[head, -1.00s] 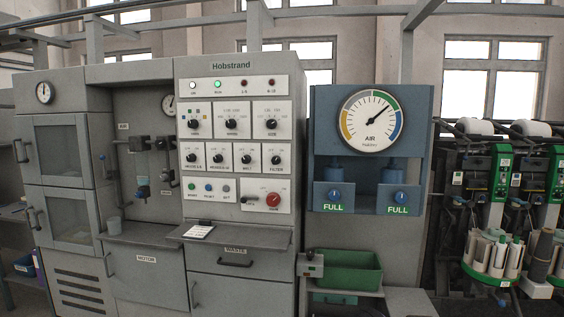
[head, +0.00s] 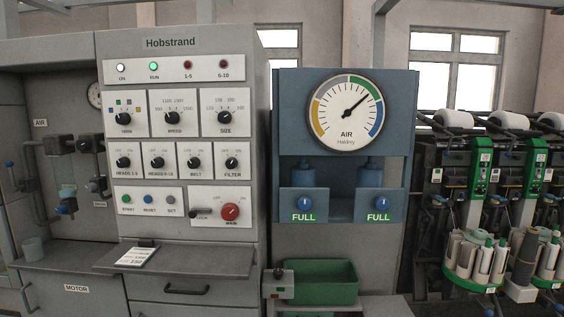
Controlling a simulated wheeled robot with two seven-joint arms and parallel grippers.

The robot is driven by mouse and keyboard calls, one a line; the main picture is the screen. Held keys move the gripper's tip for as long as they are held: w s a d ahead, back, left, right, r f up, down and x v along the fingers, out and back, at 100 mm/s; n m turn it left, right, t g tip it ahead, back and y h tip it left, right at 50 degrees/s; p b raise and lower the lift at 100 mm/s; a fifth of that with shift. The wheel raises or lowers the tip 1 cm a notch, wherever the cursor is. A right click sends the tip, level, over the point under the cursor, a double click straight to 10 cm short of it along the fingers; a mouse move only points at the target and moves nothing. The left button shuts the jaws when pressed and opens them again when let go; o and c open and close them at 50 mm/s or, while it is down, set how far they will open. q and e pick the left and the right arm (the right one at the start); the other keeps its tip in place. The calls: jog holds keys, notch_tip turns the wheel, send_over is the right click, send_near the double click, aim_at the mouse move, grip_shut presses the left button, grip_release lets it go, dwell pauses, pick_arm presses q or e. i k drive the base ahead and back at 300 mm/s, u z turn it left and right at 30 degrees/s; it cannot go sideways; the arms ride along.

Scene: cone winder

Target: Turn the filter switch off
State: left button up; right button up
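The filter switch (head: 231,162) is a black rotary knob on a white plate marked FILTER. It is at the right end of the lower knob row on the grey Hobstrand control panel (head: 180,75). Its pointer is too small to read for certain. The belt knob (head: 194,163) is just to its left and the size knob (head: 225,117) is above it. Neither of my grippers shows in the head view.
Below the knobs are small push buttons (head: 127,199) and a red main switch (head: 230,211) beside a lock lever. A grey shelf (head: 190,262) juts out under the panel with a card (head: 136,256) on it. A blue air gauge unit (head: 290,110) stands to the right.

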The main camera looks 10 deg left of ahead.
aim_at(231, 163)
jog(key=z, duration=0.05)
jog(key=i, duration=0.9)
jog(key=u, duration=0.3)
